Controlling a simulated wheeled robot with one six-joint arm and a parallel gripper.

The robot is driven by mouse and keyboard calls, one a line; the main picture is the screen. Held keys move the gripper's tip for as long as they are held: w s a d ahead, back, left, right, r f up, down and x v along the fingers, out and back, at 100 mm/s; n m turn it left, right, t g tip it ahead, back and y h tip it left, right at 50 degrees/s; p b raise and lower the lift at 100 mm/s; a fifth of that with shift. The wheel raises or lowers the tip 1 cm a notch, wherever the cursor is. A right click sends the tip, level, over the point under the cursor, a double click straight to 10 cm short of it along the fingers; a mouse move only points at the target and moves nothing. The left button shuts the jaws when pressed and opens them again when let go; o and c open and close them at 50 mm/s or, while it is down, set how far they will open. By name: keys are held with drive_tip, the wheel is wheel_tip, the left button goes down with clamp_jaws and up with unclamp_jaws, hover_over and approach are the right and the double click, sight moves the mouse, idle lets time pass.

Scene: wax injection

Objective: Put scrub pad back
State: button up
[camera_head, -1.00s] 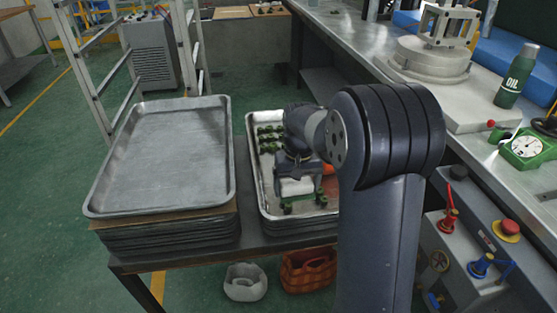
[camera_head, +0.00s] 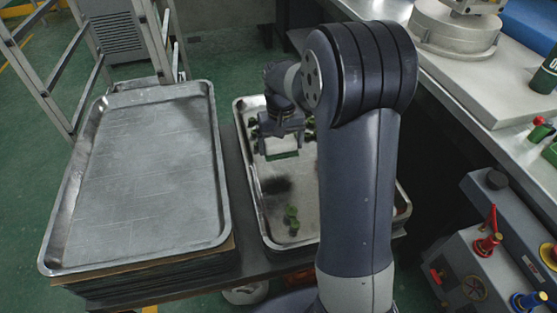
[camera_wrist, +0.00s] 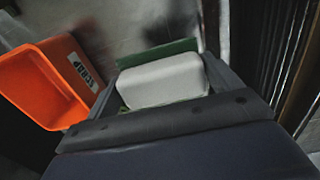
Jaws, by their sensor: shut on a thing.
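The scrub pad (camera_head: 281,146), a white block with a green face underneath, is held in my gripper (camera_head: 281,137) over the right-hand metal tray (camera_head: 262,222). In the wrist view the white pad (camera_wrist: 162,82) sits between both fingers, with a green edge at its far side. My gripper is shut on it. A dark shadow lies on the tray below, so the pad appears raised above the surface. My own arm hides the right part of this tray.
Green pieces (camera_head: 291,219) stand in the right tray, others are partly hidden behind my gripper. An orange bin (camera_wrist: 42,85) with a label reading SCRAP shows beside the pad in the wrist view. An empty tray (camera_head: 140,185) tops the stack at left. A workbench (camera_head: 440,85) stands at right.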

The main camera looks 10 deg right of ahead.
sight(281, 142)
wheel_tip(281, 142, down, 8)
drive_tip(key=shift+r+b, duration=0.15)
drive_tip(key=shift+b, duration=0.45)
drive_tip(key=o, duration=0.9)
drive_tip(key=shift+c, duration=0.2)
wheel_tip(281, 142, up, 12)
drive_tip(key=shift+r+p, duration=0.1)
drive_tip(key=shift+p, duration=1)
